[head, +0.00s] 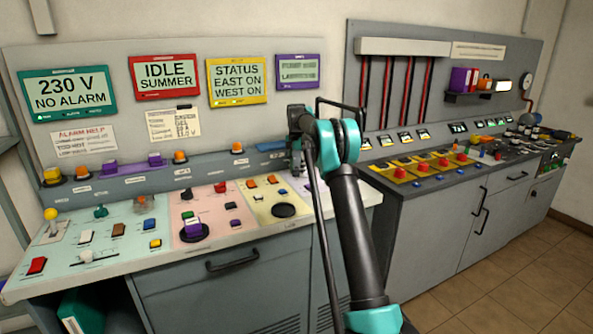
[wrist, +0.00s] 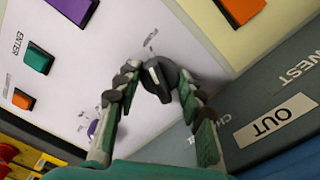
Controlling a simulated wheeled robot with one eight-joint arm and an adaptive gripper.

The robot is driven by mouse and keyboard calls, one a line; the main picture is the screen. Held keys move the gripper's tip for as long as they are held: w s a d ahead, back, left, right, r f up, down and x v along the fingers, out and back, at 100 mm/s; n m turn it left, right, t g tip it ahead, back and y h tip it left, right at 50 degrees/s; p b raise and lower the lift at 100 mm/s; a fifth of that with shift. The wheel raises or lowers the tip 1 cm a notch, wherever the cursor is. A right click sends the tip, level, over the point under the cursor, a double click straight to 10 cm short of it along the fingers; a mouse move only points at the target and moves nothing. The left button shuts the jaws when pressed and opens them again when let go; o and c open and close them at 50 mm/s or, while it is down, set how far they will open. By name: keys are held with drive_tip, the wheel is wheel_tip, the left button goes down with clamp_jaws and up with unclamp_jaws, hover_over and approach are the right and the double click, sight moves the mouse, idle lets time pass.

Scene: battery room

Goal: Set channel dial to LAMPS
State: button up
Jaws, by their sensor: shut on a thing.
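The channel dial (wrist: 160,76) is a dark round knob with a pale pointer mark, on a white panel in the wrist view. My gripper (wrist: 158,84) has its two fingers on either side of the dial and is shut on it. Small lettering around the dial is too blurred to read. A label on the grey strip beside it begins with "CH" and is partly hidden by a finger. In the head view my arm hides the dial. A purple-framed display (head: 297,71) hangs above that part of the console; its text is too blurred to read surely.
A second console (head: 440,175) stands at the right.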

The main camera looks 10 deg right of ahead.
sight(297, 168)
drive_tip(key=n, duration=1.1)
drive_tip(key=shift+d, duration=0.1)
idle(0.6)
drive_tip(key=o, duration=1.2)
drive_tip(key=shift+c, duration=0.2)
wheel_tip(297, 168, up, 12)
drive_tip(key=shift+s, duration=0.1)
